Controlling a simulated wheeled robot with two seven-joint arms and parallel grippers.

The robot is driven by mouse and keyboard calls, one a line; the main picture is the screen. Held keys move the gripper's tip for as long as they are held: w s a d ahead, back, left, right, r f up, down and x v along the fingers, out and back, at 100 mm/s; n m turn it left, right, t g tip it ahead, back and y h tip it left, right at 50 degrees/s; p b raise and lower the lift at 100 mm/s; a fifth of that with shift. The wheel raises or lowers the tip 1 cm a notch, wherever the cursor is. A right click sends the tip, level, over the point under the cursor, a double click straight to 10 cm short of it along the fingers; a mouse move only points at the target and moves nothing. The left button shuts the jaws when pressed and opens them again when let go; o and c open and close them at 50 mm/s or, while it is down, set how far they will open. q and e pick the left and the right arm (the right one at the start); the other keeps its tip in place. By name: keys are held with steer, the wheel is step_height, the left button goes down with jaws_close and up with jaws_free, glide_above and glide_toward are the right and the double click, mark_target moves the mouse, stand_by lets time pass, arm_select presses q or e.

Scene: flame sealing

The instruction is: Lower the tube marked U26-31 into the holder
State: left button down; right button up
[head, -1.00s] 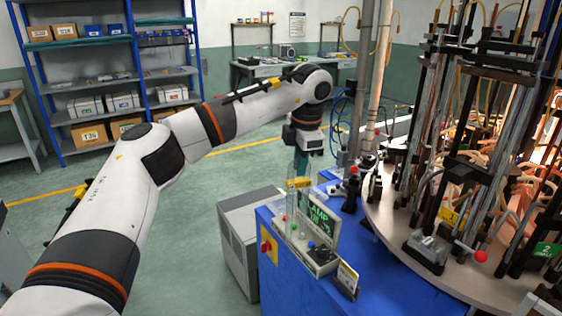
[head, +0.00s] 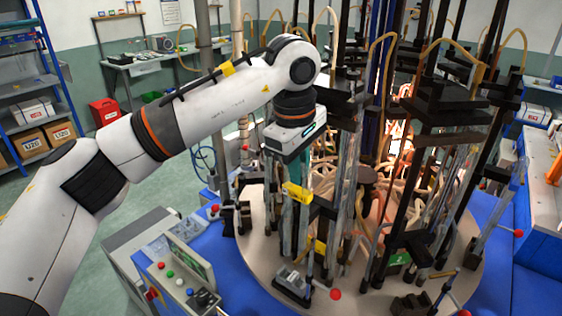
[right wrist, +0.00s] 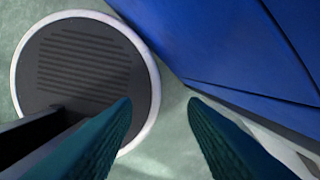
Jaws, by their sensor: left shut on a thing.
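My left gripper (head: 298,172) points down over the near edge of the round turntable (head: 262,262). It is shut on a clear glass tube (head: 290,228) with a yellow tag (head: 297,191); the tag's marking is too small to read. The tube hangs upright above a holder base (head: 292,281) at the turntable's rim. I cannot tell whether its lower end touches the holder. My right gripper (right wrist: 160,101) shows only in the right wrist view, with its teal fingers apart and nothing between them.
Tall black stands with glass tubes and hoses crowd the turntable behind and right of the gripper. A red knob (head: 335,294) sticks out beside the holder. A control panel (head: 188,268) stands at the left.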

mark_target(297, 190)
arm_select(q)
steer(key=shift+s+a+f, duration=0.15)
steer(key=shift+s+f, duration=0.1)
steer(key=shift+f+b, duration=0.2)
steer(key=shift+b, duration=0.2)
steer(key=shift+w+f+b, duration=0.1)
steer(key=shift+f+b, duration=0.2)
steer(key=shift+f, duration=0.25)
steer(key=shift+f+b, duration=0.3)
steer(key=shift+f, duration=0.2)
steer(key=shift+f+b, duration=0.4)
steer(key=shift+f, duration=0.2)
steer(key=shift+r, duration=0.1)
arm_select(e)
steer(key=f, duration=0.2)
steer(key=shift+s+a+f, duration=0.15)
steer(key=shift+s+f, duration=0.05)
steer(key=shift+f, duration=0.1)
steer(key=shift+a+f, duration=0.1)
steer(key=shift+f, duration=0.2)
stand_by(0.5)
